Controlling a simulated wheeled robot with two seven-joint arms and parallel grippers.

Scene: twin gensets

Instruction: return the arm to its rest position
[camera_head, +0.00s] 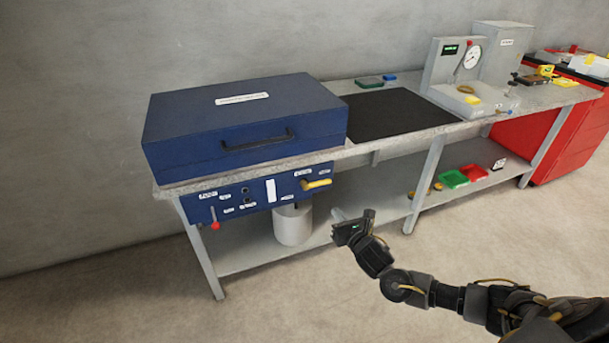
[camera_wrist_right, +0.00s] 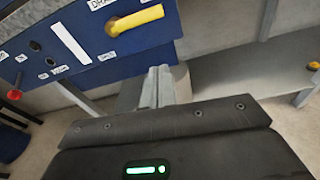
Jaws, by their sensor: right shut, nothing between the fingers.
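My right gripper (camera_head: 338,216) is in front of the bench, below the blue panel and beside the grey-white cylinder. In the right wrist view its fingers (camera_wrist_right: 158,84) are together with nothing between them. My right arm reaches in from the lower right of the head view, its dark links bent at the elbow. The gripper is apart from the yellow handle (camera_head: 316,184), which sits on the panel above and to its left; this handle also shows in the right wrist view (camera_wrist_right: 134,20). My left gripper is not in view.
A closed blue case (camera_head: 245,122) stands on the bench's left end. The blue panel (camera_head: 230,203) carries a red-knobbed lever (camera_head: 214,225). A white cylinder (camera_head: 293,226) stands on the lower shelf. Green (camera_head: 453,178) and red (camera_head: 474,172) trays lie farther right. The floor in front is clear.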

